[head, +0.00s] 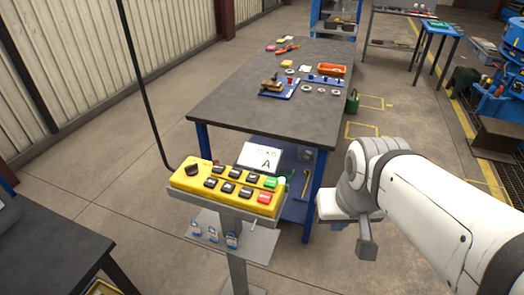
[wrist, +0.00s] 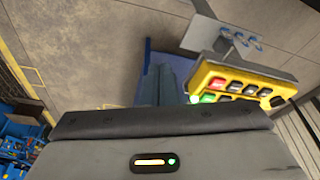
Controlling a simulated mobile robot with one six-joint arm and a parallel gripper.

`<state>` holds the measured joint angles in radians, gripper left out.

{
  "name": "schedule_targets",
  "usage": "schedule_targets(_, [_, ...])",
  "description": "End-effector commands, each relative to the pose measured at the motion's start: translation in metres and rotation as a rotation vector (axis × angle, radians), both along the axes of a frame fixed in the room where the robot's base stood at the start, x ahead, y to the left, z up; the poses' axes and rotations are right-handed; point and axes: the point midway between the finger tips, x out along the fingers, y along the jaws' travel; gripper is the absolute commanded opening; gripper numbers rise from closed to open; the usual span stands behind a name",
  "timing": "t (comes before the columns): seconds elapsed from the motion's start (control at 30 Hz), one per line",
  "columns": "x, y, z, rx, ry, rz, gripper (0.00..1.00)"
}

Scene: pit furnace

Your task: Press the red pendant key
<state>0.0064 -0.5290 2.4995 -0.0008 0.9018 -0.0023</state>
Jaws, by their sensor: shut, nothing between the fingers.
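The yellow pendant box (head: 232,198) lies on a grey stand, with two rows of mostly black keys. Its red key (head: 264,198) is at the right end of the near row, beside a green key (head: 270,182). In the wrist view the pendant appears inverted at the right, with the red key (wrist: 217,84) on its upper left. My gripper (head: 367,250) is to the right of the pendant, apart from it. Its fingers are together and empty. Nothing covers the red key.
A dark workbench (head: 245,97) with blue legs stands behind the pendant, carrying small parts and an orange tray (head: 332,69). A white card marked A (head: 259,157) is behind the pendant. A black cable (head: 143,85) rises at its left. Another dark table (head: 45,245) is at the lower left.

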Motion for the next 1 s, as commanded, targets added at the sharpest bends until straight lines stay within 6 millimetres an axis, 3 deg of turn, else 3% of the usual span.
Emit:
schedule_targets(0.37, [0.010, 0.001, 0.001, -0.064, 0.033, 0.083, 0.00])
schedule_targets(0.57, [0.058, 0.014, 0.001, -0.341, 0.139, 0.447, 0.00])
schedule_targets(0.67, [0.093, 0.034, -0.001, -0.521, 0.181, 0.685, 0.00])
schedule_targets(0.8, [0.138, 0.075, -0.006, -0.760, 0.210, 0.990, 0.00])
schedule_targets(1.0, [0.176, 0.132, -0.015, -0.997, 0.205, 1.275, 0.00])
